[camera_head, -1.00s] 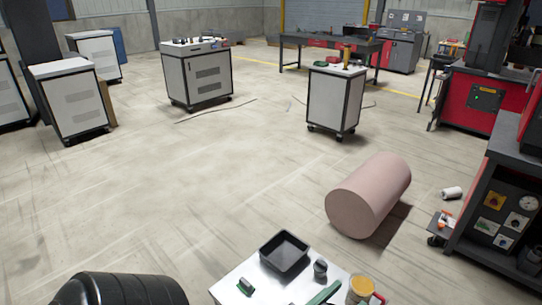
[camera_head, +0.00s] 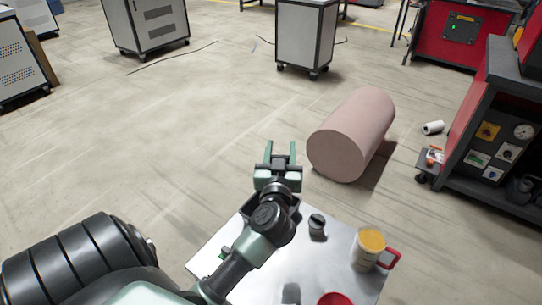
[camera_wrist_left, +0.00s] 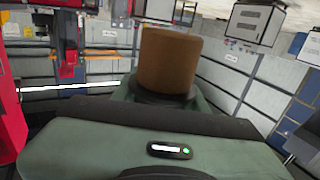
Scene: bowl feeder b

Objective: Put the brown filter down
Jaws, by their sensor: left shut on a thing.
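The brown filter (camera_wrist_left: 168,60) is a brown cylinder standing between the fingers of my left gripper in the left wrist view. My left gripper (camera_head: 281,152) is shut on it. In the head view, the gripper is above the far edge of the small white-topped table (camera_head: 225,245), its fingers pointing away from me. My right gripper is not in view.
On the table are a dark tray (camera_head: 291,207) partly hidden by my arm, a small dark part (camera_head: 317,224), a cup with orange contents (camera_head: 367,251) and a red round thing (camera_head: 335,299). A large pink cylinder (camera_head: 352,135) lies on the floor beyond.

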